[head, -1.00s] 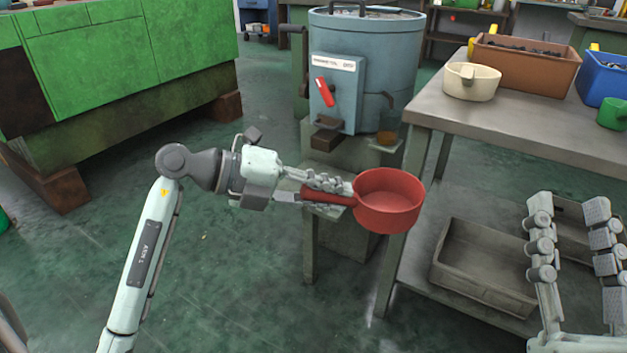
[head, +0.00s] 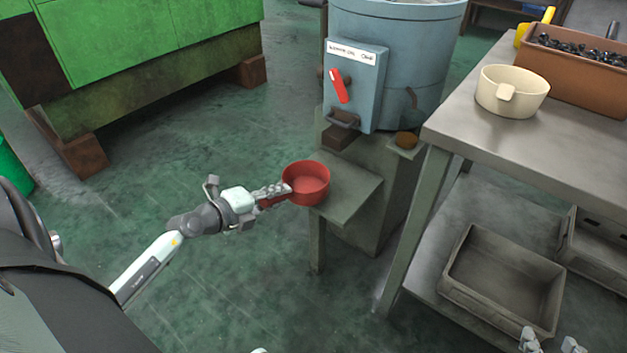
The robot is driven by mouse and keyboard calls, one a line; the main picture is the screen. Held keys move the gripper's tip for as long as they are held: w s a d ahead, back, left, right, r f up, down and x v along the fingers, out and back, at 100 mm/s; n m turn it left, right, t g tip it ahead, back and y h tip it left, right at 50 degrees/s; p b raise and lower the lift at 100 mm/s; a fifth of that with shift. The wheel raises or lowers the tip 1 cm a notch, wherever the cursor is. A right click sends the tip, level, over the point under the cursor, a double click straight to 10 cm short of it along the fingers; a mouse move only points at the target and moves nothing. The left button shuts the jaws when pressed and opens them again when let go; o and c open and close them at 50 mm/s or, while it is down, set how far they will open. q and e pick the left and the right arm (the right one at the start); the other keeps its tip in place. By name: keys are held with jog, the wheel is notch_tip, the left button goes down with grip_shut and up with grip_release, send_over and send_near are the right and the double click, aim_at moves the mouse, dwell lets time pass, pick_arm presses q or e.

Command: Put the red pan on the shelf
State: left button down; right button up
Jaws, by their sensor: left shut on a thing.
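The red pan (head: 306,184) is in the middle of the head view, upright, with its open top showing an empty inside. My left gripper (head: 273,193) is shut on the pan's handle, to the left of its bowl. The pan appears over or at the left edge of a small metal ledge (head: 345,192) in front of the blue-grey drum; I cannot tell whether it touches it. My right gripper (head: 552,343) shows only its fingertips at the bottom right edge, spread apart with nothing visible between them.
A metal table (head: 480,140) on the right holds a cream pan (head: 513,91) and a brown bin (head: 580,66) of dark parts. Its lower shelf (head: 428,262) holds a grey tray (head: 502,283). The blue-grey drum (head: 400,50) stands at the back.

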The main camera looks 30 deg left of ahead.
pick_arm(q)
jog(key=w, duration=0.3)
jog(key=w+d, duration=0.1)
jog(key=w, duration=0.5)
jog(key=shift+w+d+b, duration=0.15)
jog(key=shift+w+b, duration=0.05)
jog(key=shift+b, duration=0.15)
jog(key=shift+w+d, duration=0.1)
jog(key=shift+w, duration=0.5)
notch_tip(320, 180, down, 3)
jog(key=shift+w+f+b, duration=0.1)
jog(key=shift+w+b, duration=0.05)
jog(key=shift+b, duration=0.75)
jog(key=shift+f, duration=0.1)
pick_arm(e)
jog(key=w+a+r+t+y, duration=0.2)
jog(key=a+r+t, duration=0.4)
jog(key=r, duration=0.5)
jog(key=shift+w+a+n+y, duration=0.35)
jog(key=shift+a+y, duration=0.25)
jog(key=shift+y, duration=0.2)
pick_arm(q)
jog(key=shift+f, duration=0.15)
jog(key=c, duration=1.3)
grip_release()
jog(key=shift+c, duration=0.2)
